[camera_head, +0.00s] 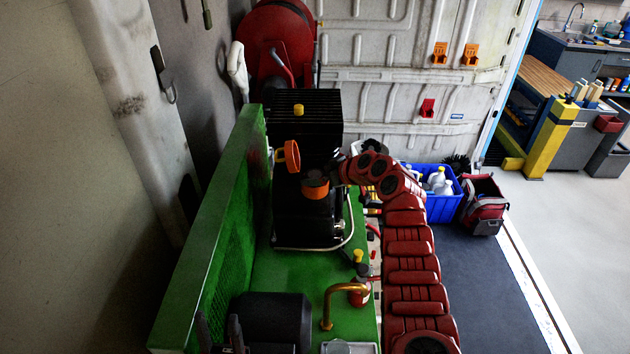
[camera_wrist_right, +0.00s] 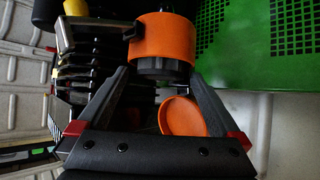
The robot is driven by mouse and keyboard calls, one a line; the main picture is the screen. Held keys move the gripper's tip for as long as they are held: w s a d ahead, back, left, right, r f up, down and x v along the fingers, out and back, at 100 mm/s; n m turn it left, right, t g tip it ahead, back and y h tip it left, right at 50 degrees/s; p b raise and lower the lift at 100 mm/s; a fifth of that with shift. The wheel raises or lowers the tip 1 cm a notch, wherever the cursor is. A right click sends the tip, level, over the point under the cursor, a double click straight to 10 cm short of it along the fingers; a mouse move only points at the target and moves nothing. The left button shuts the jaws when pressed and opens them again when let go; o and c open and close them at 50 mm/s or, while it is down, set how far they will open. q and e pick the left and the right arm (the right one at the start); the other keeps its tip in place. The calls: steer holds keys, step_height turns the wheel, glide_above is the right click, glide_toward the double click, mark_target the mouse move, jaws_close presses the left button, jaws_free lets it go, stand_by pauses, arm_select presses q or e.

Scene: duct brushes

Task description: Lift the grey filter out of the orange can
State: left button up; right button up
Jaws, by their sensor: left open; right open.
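My left gripper (camera_head: 220,333) is open and empty at the bottom left of the head view.
The green panel (camera_head: 215,235) rises left of the machine. A brass pipe (camera_head: 328,310) and a black cylinder (camera_head: 272,320) are in front. A red hose reel (camera_head: 275,45) is behind. A blue crate (camera_head: 440,205) and a red bag (camera_head: 483,205) stand on the right.

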steer(key=c, duration=1.3)
